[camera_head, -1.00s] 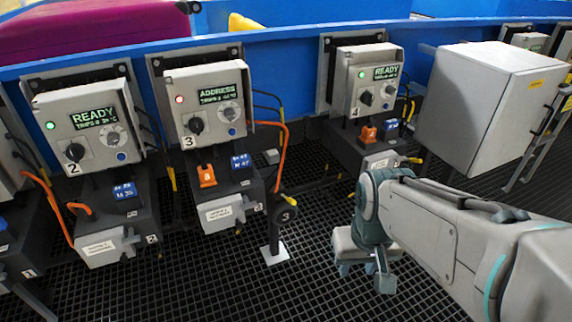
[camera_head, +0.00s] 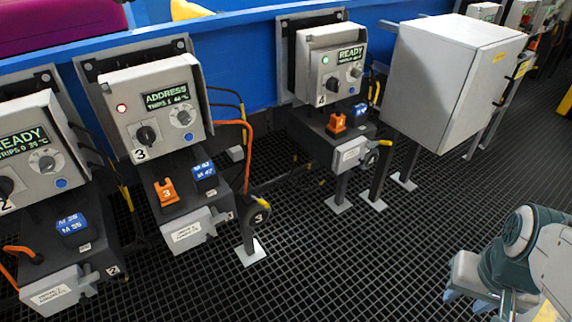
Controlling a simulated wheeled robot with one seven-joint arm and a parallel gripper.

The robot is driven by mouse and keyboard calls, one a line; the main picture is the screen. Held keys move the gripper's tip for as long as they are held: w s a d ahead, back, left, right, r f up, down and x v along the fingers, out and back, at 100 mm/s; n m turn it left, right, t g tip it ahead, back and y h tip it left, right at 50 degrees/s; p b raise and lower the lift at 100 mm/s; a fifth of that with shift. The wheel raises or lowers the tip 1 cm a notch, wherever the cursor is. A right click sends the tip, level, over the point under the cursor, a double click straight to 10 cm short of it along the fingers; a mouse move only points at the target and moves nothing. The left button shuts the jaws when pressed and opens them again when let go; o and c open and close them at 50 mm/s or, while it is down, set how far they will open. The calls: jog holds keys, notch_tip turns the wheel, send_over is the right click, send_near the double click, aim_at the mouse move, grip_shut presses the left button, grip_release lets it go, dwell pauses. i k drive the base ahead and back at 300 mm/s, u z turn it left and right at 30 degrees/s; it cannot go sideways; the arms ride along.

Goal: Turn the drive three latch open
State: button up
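Drive three (camera_head: 155,105) stands left of centre, marked 3. It has a lit red lamp, a display reading ADDRESS, a black rotary knob (camera_head: 147,135) and a grey dial. On its lower black housing sit an orange piece (camera_head: 167,192) marked 3 and a blue piece (camera_head: 204,176). A grey latch-like bracket (camera_head: 207,220) sits beside the white label on the housing's front. I cannot tell its exact turn. My gripper (camera_head: 468,302) is low at the right edge, far from drive three and touching nothing I can see. Its fingertips are small and partly cut off.
Drive two (camera_head: 30,150) is at left and drive four (camera_head: 332,65) right of centre, both reading READY. A post with a round 3 disc (camera_head: 260,212) and yellow handle stands right of drive three. A grey cabinet (camera_head: 440,80) stands at right. The grating floor (camera_head: 330,270) is open in front.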

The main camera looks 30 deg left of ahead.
aim_at(218, 217)
jog(key=k, duration=0.9)
jog(key=u, duration=1.35)
jog(key=i, duration=0.5)
jog(key=u, duration=0.05)
